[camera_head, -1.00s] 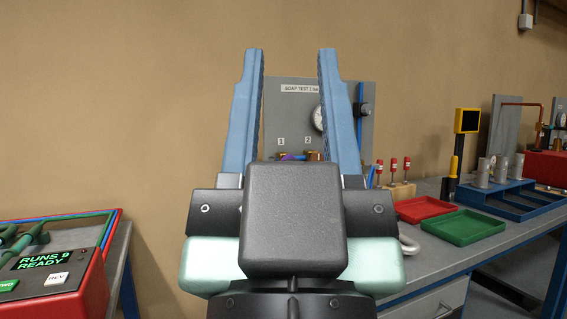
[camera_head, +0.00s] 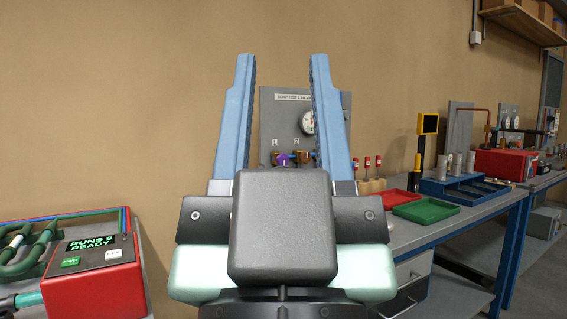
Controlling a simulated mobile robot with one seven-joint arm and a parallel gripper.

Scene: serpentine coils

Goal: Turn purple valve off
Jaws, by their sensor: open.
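My gripper (camera_head: 281,62) is open, with two blue fingers upright and wide apart in the middle of the view. Between the fingers, farther back, stands a grey test panel (camera_head: 283,122) with a label, a round gauge (camera_head: 307,122) and small tags numbered 1 and 2. The purple valve handle (camera_head: 283,159) shows low on the panel, left of a brown fitting (camera_head: 303,158). The gripper does not touch it. My gripper's dark body hides what lies below the valve.
A bench on the right holds a red tray (camera_head: 394,197), a green tray (camera_head: 426,210), red-topped tools in a wooden block (camera_head: 371,186) and a blue rack (camera_head: 463,190). A red machine (camera_head: 92,272) with green tubing stands at lower left.

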